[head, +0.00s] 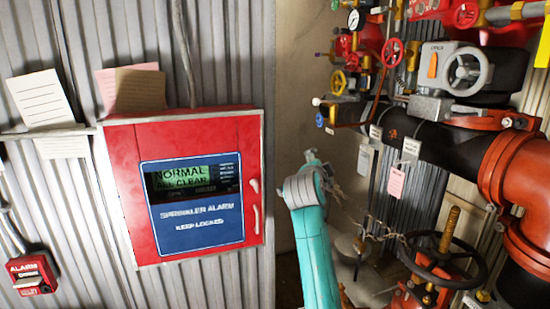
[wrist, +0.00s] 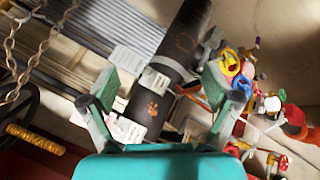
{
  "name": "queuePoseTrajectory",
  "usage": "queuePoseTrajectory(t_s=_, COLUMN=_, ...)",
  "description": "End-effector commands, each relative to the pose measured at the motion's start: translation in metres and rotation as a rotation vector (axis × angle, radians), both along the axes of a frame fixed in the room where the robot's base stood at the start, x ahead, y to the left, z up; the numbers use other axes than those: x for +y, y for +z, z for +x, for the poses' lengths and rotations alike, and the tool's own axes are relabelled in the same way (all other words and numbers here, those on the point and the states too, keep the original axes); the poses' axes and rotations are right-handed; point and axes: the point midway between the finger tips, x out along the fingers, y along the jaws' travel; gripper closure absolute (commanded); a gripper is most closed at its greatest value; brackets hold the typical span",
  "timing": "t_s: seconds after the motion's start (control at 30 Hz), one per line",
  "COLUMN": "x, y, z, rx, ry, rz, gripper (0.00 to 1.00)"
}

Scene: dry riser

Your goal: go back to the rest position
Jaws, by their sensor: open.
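My gripper (wrist: 160,88) is open in the wrist view, its two green-padded fingers spread apart with nothing held between them. Beyond the gap lies the black pipe (wrist: 146,104) with white tags (wrist: 155,82) on it; I cannot tell the exact distance. In the head view my teal arm rises from the bottom centre, and my gripper (head: 332,182) is small and partly hidden behind the grey wrist, left of the hanging tags.
The red sprinkler alarm cabinet (head: 190,185) is shut on the corrugated wall at left, reading "NORMAL ALL CLEAR". A red alarm box (head: 33,273) sits lower left. At right are the black pipe (head: 430,143), coloured valves, a dark handwheel (head: 443,262) and a chain (head: 385,232).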

Motion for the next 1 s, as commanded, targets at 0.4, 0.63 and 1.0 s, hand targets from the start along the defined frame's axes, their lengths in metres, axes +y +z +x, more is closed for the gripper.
queuePoseTrajectory(t_s=0.4, x=-0.010, y=-0.188, z=-0.065, rx=0.096, ry=0.147, rz=-0.218, gripper=0.12)
queuePoseTrajectory(t_s=0.63, x=-0.017, y=-0.272, z=-0.123, rx=0.134, ry=0.223, rz=-0.324, gripper=0.12)
queuePoseTrajectory(t_s=1.0, x=-0.028, y=-0.373, z=-0.239, rx=0.177, ry=0.335, rz=-0.471, gripper=0.12)
